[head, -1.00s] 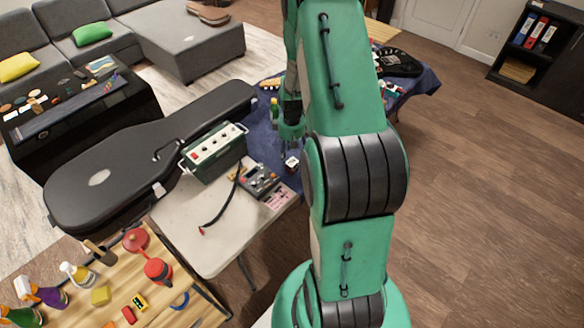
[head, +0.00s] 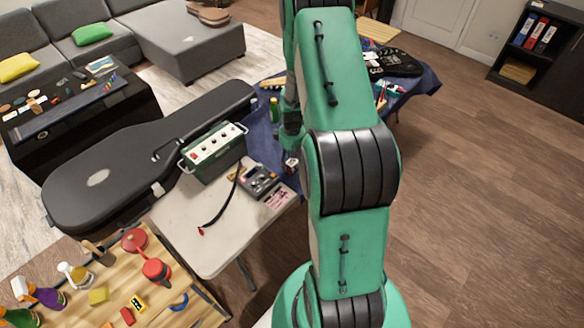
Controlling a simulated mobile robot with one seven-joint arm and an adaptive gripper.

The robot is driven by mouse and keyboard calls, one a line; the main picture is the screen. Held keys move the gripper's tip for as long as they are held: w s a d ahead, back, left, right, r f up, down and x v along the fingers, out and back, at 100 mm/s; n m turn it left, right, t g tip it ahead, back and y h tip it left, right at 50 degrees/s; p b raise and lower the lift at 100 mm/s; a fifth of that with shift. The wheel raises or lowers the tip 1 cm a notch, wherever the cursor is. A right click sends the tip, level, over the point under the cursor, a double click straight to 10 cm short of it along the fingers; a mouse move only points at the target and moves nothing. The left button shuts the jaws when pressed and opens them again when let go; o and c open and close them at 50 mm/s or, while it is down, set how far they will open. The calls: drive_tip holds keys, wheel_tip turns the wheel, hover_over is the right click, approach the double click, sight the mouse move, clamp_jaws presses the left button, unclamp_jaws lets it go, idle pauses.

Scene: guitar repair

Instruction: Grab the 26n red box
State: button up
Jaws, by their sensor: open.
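A small box with white and dark red faces (head: 291,165) sits on the blue cloth near the end of the white table; it may be the 26n red box, but its label is too small to read. My gripper (head: 291,152) is just above it, pointing down. Its jaws are open, though the fingers are small and dark in this view. I cannot tell whether the fingertips are beside the box or still over it. My green arm hides part of the cloth to the right.
A green amplifier (head: 213,152), a grey pedal (head: 260,181) and a pink card (head: 279,199) are left of the box. A green bottle (head: 274,109) stands behind. A black guitar case (head: 100,180) lies farther left. A black pouch (head: 394,63) lies on the cloth at right.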

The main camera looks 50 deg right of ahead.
drive_tip(key=shift+f, duration=0.8)
drive_tip(key=c, duration=1.4)
drive_tip(key=shift+r, duration=0.2)
drive_tip(key=shift+r, duration=0.65)
wheel_tip(320, 180, up, 2)
drive_tip(key=shift+r+p, duration=0.2)
drive_tip(key=shift+p, duration=0.15)
drive_tip(key=s+a+r+p, duration=0.1)
drive_tip(key=s+a, duration=0.8)
drive_tip(key=s, duration=0.3)
drive_tip(key=shift+s+a, duration=0.35)
drive_tip(key=shift+s, duration=0.05)
